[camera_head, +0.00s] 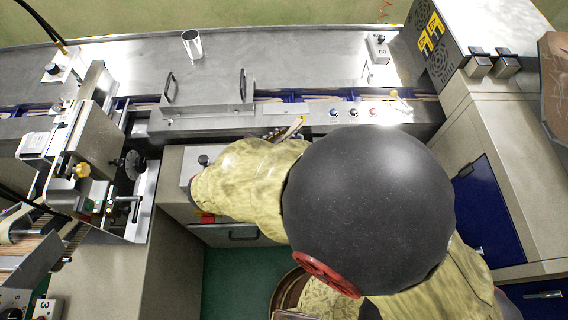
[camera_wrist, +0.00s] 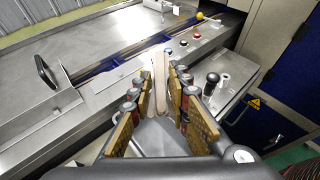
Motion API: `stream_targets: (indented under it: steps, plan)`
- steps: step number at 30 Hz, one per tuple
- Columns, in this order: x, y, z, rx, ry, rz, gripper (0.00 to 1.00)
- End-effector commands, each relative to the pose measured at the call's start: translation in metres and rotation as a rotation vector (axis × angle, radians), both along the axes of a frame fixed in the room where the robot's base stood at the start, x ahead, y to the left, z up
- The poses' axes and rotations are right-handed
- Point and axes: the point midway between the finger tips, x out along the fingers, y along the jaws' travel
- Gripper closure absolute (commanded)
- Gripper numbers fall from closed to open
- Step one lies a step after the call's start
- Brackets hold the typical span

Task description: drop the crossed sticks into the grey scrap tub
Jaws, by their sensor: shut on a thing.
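My gripper (camera_wrist: 162,84) is shut on pale wooden sticks (camera_wrist: 161,68). They stand up between its gold-padded fingers in the wrist view, their far ends reaching past the fingertips. They look like more than one stick, lying against each other. In the head view my gripper (camera_head: 287,130) shows small beyond my yellow-sleeved arm, over the front edge of the machine, and the sticks are hard to make out there. My arm's large dark joint hides much of the middle. I cannot make out a grey scrap tub in either view.
The steel machine with its blue channel (camera_head: 290,97) runs across the back. A metal cup (camera_head: 192,43) stands on its top at the back. A button panel (camera_head: 355,112) is right of my gripper. A cabinet with a blue door (camera_head: 490,205) stands at the right. Green floor (camera_head: 235,280) shows in front.

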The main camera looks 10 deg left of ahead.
Motion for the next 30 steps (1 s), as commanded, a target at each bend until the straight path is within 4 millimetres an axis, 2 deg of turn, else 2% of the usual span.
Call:
stream_targets:
  steps: [5, 18, 29, 30]
  plan:
    - [0.0, 0.0, -0.012, 0.0, 0.0, 0.0, 0.94]
    - [0.0, 0.0, -0.057, 0.001, -0.001, 0.001, 0.94]
    - [0.0, 0.0, -0.059, 0.001, -0.001, 0.001, 0.94]
    - [0.0, 0.0, -0.059, 0.001, -0.001, 0.001, 0.8]
